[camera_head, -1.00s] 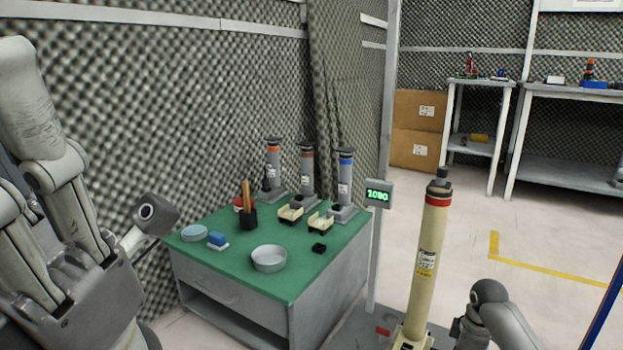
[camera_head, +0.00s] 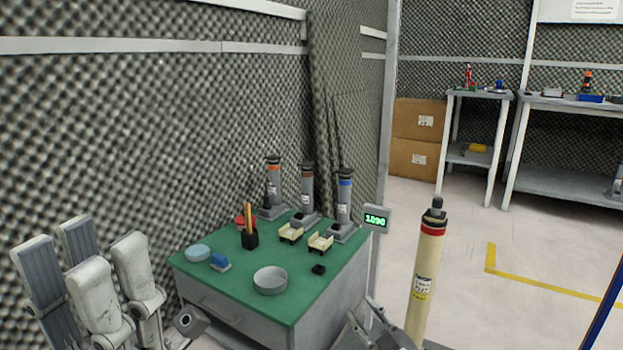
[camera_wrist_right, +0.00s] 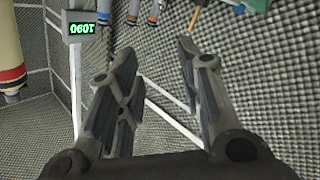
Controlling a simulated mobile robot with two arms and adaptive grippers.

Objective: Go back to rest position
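My left gripper (camera_head: 88,285) is at the lower left in the head view, fingers up and apart, with nothing between them. It is left of the green-topped table (camera_head: 225,285) and clear of it. My right gripper (camera_head: 380,335) shows only in part at the bottom edge, just left of the cream column. In the right wrist view my right gripper (camera_wrist_right: 160,95) is open and empty, its two fingers wide apart. That view is upside down.
The cream column (camera_head: 426,275) stands close by. Floor (camera_head: 540,240) at right is clear.

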